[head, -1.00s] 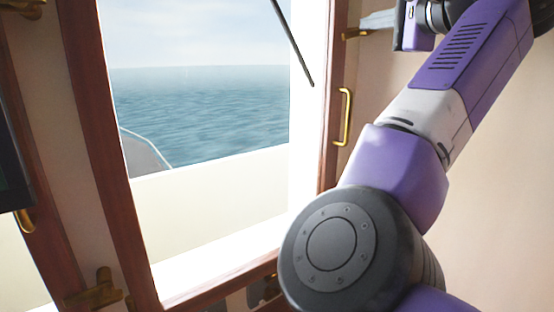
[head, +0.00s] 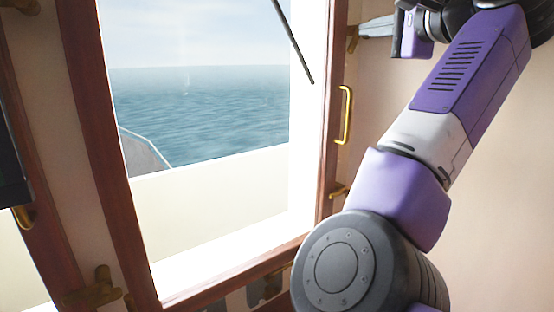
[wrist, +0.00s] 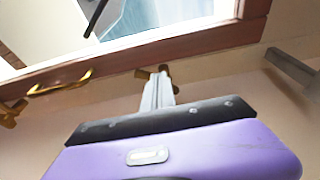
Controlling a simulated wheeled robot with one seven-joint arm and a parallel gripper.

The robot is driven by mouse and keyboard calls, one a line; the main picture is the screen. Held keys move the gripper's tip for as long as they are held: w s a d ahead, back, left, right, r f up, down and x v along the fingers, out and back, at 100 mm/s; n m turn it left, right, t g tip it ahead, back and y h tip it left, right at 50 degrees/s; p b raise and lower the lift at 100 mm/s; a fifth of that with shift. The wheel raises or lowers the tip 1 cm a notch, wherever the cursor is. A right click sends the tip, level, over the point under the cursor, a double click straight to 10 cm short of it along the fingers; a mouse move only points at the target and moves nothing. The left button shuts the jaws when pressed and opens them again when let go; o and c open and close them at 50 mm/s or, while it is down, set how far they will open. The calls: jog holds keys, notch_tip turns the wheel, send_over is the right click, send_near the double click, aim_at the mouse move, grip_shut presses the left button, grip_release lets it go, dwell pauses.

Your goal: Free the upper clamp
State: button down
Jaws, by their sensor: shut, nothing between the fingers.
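The upper clamp (head: 352,39) is a small brass lever at the right side of the wooden window frame, near the top of the head view. It stands roughly upright there. In the wrist view the clamp (wrist: 143,73) shows at the frame's edge, partly behind my fingertips. My gripper (head: 364,29) is shut and empty, its grey fingers pointing left at the clamp. In the wrist view my gripper (wrist: 163,72) reaches up to the clamp; the fingertips look to be touching it or very close, and I cannot tell which.
A brass handle (head: 345,115) sits on the frame (head: 328,100) below the upper clamp. A lower clamp (head: 338,191) lies beneath it, close to my arm in the picture. Another clamp (head: 95,290) is at lower left. The wall at right is bare.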

jog(key=shift+d+f, duration=0.1)
jog(key=shift+f, duration=0.2)
dwell(0.4)
jog(key=b+v, duration=0.2)
jog(key=v, duration=0.4)
jog(key=shift+d, duration=0.3)
jog(key=shift+w+f, duration=0.1)
jog(key=shift+w, duration=0.1)
